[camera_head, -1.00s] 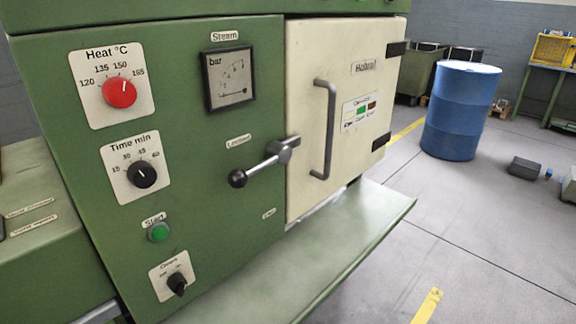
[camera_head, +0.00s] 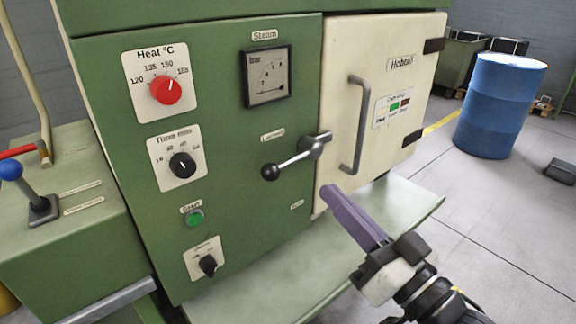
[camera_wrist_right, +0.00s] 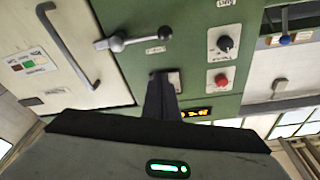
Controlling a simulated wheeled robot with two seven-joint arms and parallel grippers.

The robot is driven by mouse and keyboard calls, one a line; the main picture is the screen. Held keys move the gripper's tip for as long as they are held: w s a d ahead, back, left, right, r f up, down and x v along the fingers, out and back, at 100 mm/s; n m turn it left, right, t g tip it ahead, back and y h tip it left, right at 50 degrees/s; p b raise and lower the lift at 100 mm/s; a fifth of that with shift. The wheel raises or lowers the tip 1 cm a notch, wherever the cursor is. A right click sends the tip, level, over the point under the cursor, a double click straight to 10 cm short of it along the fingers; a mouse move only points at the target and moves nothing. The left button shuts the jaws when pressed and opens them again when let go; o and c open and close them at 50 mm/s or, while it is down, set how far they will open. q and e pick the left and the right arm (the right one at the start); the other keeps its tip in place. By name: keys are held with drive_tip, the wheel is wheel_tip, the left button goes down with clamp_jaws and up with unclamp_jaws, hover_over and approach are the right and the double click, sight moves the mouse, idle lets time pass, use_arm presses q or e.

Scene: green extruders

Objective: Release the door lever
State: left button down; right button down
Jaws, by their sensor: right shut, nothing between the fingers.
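The door lever (camera_head: 290,160) is a metal bar with a black ball end (camera_head: 270,172), mounted where the green panel meets the cream door (camera_head: 350,60). It points left and slightly down across the panel, below a small label, and the door looks closed. The lever also shows in the right wrist view (camera_wrist_right: 140,39), upper middle. My right gripper (camera_head: 329,193) is shut and empty, below and right of the lever, apart from it. Its dark fingers (camera_wrist_right: 162,80) reach toward the panel in the wrist view. My left gripper is not in view.
The door's fixed handle (camera_head: 357,125) stands just right of the lever. A green ledge (camera_head: 270,270) juts out below. Panel knobs, including the red heat knob (camera_head: 166,90), and a steam gauge (camera_head: 267,76) lie left and above. A blue barrel (camera_head: 500,105) stands at the right.

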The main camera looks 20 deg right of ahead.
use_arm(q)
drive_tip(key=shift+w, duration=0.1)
use_arm(e)
drive_tip(key=shift+r, duration=0.3)
